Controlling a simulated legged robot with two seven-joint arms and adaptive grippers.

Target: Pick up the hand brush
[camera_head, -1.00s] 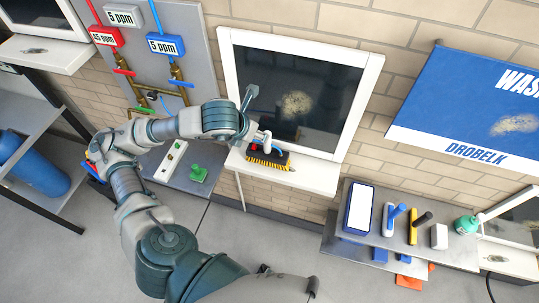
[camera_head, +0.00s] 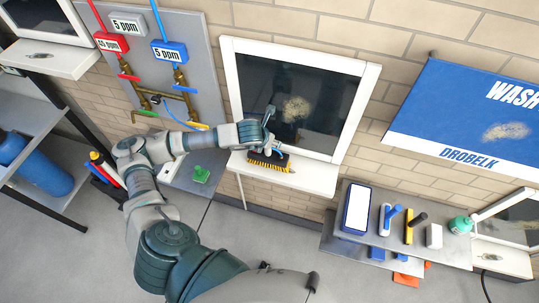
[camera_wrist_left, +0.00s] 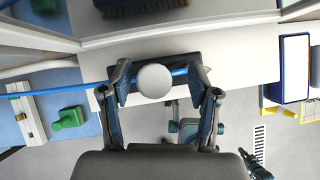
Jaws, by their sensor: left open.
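The hand brush (camera_head: 270,162) has a dark body and yellow bristles. It lies on the white ledge (camera_head: 315,178) under the dark window, its top partly hidden by my left gripper (camera_head: 266,140). In the left wrist view, the open fingers of my left gripper (camera_wrist_left: 160,82) stand on either side of a round white knob (camera_wrist_left: 154,81). A dark block, which looks like the brush body (camera_wrist_left: 182,66), shows behind the knob. I cannot tell whether the fingers touch it. My right gripper is not in view.
A blue line (camera_wrist_left: 90,86) crosses behind the fingers in the left wrist view. The window (camera_head: 300,95) stands close behind the ledge. A green block (camera_head: 201,174) is to the left. A grey shelf (camera_head: 385,236) with several tools stands to the right.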

